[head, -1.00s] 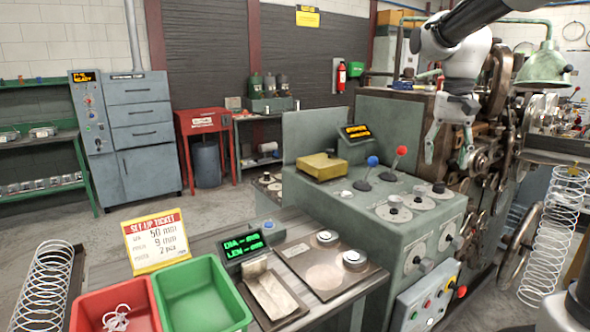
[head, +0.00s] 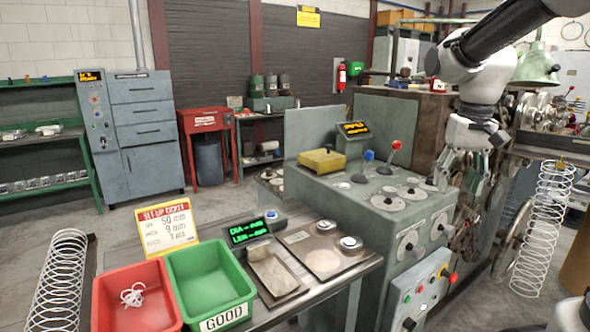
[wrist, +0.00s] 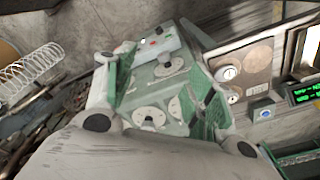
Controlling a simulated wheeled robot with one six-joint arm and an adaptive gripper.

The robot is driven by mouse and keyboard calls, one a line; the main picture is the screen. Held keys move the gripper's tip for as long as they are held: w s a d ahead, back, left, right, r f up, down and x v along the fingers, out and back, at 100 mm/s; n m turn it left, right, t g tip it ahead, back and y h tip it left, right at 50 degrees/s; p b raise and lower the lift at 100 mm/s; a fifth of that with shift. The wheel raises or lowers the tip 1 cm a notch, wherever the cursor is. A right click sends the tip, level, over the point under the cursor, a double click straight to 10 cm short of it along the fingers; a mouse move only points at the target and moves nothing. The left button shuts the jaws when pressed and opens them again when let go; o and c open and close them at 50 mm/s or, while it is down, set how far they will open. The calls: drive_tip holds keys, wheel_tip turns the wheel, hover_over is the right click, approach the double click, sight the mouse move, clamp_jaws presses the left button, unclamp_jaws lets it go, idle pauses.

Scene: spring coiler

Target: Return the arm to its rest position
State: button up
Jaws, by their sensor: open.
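My gripper (head: 462,178) hangs at the end of my white arm at the right of the head view, above and beside the right end of the green control console (head: 340,196). Its fingers are apart with nothing between them. In the wrist view, my gripper (wrist: 165,95) frames the console's dials (wrist: 150,117) from above, with green pads on both fingers. I cannot tell how far above the console the fingertips are.
The console carries red and blue levers (head: 393,150) and a yellow block (head: 322,161). A coiling machine (head: 500,185) and wire coil (head: 541,230) stand at right. Red (head: 99,318) and green (head: 178,262) bins sit front left. Open floor lies behind.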

drive_tip(key=s+d+f+n+t, duration=0.1)
drive_tip(key=s+t, duration=0.2)
drive_tip(key=s, duration=1.4)
drive_tip(key=shift+t, duration=0.4)
